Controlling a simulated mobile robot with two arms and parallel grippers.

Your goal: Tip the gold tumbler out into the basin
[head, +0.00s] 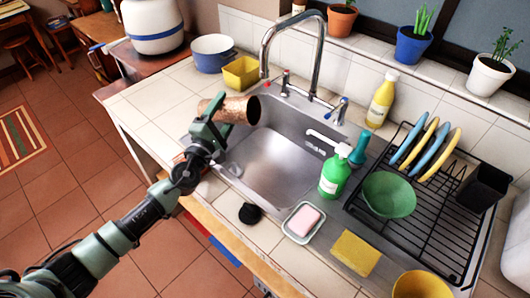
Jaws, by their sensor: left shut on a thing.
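The gold tumbler (232,109) is a shiny copper-gold cup. It lies tilted on its side above the left edge of the basin, with its dark open mouth facing right. My left gripper (210,112) is shut on the tumbler near its closed end. The steel basin (275,157) is below and to the right of it and looks empty. No liquid shows coming from the mouth. My right gripper is not in view.
The chrome faucet (297,45) arches behind the basin. A yellow tub (242,73) and a blue-white bowl (212,52) stand behind the tumbler.

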